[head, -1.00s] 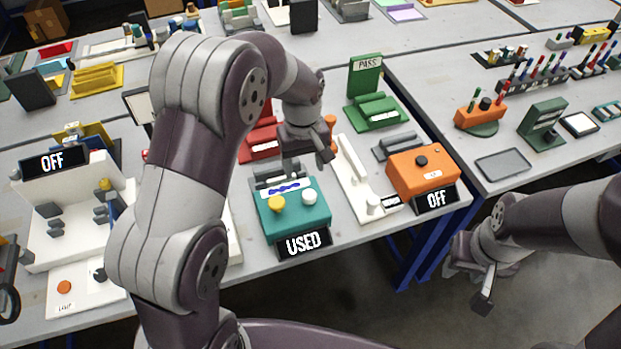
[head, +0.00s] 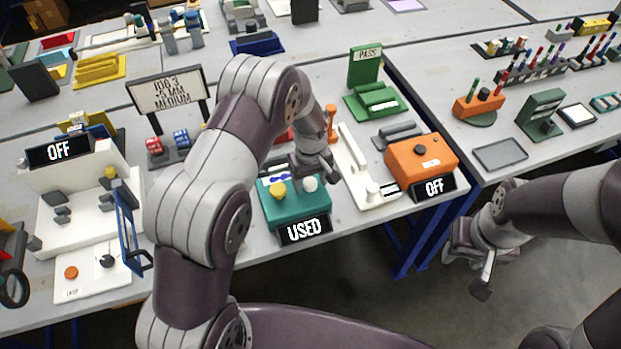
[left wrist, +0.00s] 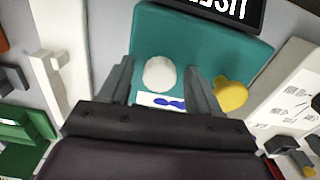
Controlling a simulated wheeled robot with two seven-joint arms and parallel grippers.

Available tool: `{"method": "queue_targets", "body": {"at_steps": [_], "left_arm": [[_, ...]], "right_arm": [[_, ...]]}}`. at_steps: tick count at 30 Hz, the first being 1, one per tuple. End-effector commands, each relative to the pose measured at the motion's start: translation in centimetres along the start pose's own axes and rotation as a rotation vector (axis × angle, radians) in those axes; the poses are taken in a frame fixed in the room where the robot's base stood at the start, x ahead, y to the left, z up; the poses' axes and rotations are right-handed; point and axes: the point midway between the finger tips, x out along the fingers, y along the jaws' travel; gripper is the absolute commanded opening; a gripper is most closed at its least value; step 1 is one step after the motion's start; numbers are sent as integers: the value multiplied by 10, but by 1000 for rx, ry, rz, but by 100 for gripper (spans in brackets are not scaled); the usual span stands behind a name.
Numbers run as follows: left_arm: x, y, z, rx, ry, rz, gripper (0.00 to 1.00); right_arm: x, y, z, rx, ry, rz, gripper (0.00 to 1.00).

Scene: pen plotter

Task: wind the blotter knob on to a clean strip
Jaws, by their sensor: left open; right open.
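The teal blotter box (head: 296,205) stands near the table's front edge, with a sign (head: 304,231) reading USED. On it are a white knob (head: 310,184) and a yellow knob (head: 278,190). They also show in the left wrist view, the white knob (left wrist: 160,74) and the yellow knob (left wrist: 230,94). A white strip with blue ink marks (left wrist: 165,102) lies behind them, partly hidden by my gripper. My left gripper (head: 325,177) is open just above the box; its fingers lie either side of the white knob in the wrist view. My right gripper (head: 484,272) is open, beyond the table edge.
An orange box (head: 421,158) with an OFF sign (head: 434,188) stands right of the blotter, past a white stand (head: 373,190). A white machine (head: 90,195) with another OFF sign (head: 58,151) stands left. A sign board (head: 167,95) is behind. A gap separates the tables at right.

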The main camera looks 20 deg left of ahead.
Motion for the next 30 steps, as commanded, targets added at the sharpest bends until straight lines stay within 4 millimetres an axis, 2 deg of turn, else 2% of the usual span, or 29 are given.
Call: {"method": "queue_targets", "body": {"at_steps": [2,6,7,20,30], "left_arm": [[0,0,0,0,0,0,60],[0,0,0,0,0,0,14],[0,0,0,0,0,0,7],[-1,0,0,80,0,0,7],[-2,0,-1,356,1,1,7]], "right_arm": [[0,0,0,0,0,0,43],[0,0,0,0,0,0,43],[0,0,0,0,0,0,43],[-1,0,0,0,0,0,43],[-3,0,0,0,0,0,43]]}}
